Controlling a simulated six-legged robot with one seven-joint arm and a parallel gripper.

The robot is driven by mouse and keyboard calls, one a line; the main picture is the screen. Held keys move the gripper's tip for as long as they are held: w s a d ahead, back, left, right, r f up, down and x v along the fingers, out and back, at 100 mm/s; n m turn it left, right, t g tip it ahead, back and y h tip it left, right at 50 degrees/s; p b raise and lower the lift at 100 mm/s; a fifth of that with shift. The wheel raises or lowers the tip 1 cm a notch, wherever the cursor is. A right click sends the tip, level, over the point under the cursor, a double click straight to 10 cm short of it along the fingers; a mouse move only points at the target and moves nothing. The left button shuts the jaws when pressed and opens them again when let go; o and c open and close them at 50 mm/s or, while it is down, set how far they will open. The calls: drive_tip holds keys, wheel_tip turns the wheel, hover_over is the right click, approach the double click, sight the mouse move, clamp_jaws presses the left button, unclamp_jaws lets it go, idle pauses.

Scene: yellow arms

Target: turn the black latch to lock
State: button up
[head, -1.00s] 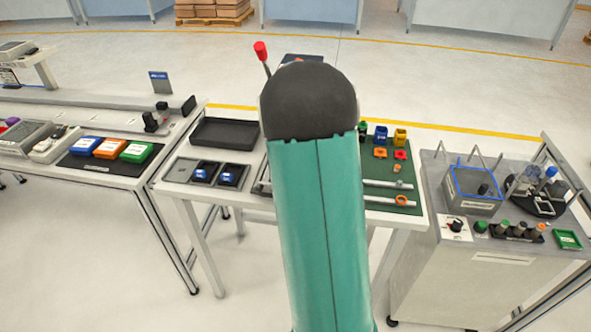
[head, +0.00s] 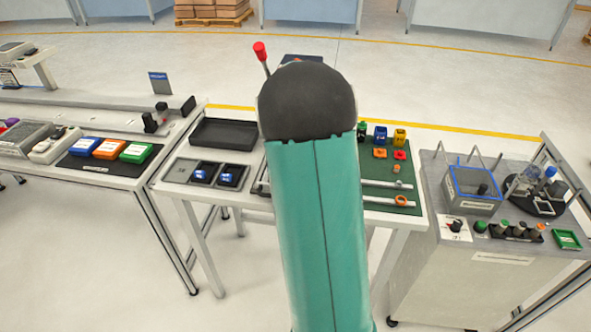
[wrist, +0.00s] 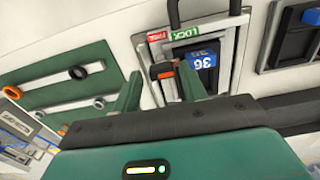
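The black latch (wrist: 161,69), with an orange-red mark on it, shows in the wrist view just past my fingertips. A red label (wrist: 157,36) and a green LOCK label (wrist: 186,33) sit side by side above it. My gripper (wrist: 160,80) is open, with one green finger to the left of the latch and the other to its right. I cannot tell whether either finger touches the latch. In the head view my own arm hides the gripper and the latch.
A blue block (wrist: 202,59) marked 36 sits in a dark frame beside the latch. A black handle bar (wrist: 208,18) rises close by. A green board (wrist: 62,90) with rods lies to the left. In the head view, a black tray (head: 225,134) stands left of my arm.

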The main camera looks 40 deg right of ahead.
drive_tip(key=shift+w+a, duration=0.15)
drive_tip(key=shift+a, duration=0.05)
drive_tip(key=shift+d+r, duration=0.2)
drive_tip(key=shift+r, duration=3.8)
